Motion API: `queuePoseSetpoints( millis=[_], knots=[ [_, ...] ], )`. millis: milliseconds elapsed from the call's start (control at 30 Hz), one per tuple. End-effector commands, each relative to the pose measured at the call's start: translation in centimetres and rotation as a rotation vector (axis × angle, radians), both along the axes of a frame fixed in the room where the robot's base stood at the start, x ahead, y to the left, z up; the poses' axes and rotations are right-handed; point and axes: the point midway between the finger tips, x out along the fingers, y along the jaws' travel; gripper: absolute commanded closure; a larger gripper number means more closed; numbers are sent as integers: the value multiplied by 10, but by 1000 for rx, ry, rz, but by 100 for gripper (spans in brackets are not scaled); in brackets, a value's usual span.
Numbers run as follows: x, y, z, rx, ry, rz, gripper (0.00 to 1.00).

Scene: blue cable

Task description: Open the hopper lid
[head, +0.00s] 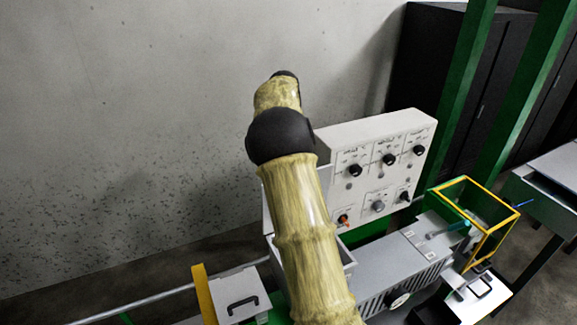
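A light grey open-topped bin (347,264), which looks like the hopper, stands at the lower middle, mostly hidden behind my arm. A pale upright panel (267,215) rises at its back left; it may be the lid, but my arm covers too much of it to tell. A grey cover with a black handle (241,300) lies flat left of the bin, and another with a black handle (479,291) is at the lower right. My arm reaches up and away over the bin. My gripper does not show; it is hidden beyond the arm's far end.
A white control panel (382,165) with several black knobs stands right behind the arm. A grey vented machine body (400,270), a green bin with a yellow frame (468,215) and green posts (520,95) are on the right. A speckled wall (120,130) is behind.

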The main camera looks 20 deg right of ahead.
Motion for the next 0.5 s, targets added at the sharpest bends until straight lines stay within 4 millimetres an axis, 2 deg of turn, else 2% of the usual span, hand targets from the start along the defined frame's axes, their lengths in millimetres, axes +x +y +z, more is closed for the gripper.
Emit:
queuePoseSetpoints(
  millis=[33,500],
  knots=[
    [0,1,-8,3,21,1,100],
    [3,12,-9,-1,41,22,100]
  ],
)
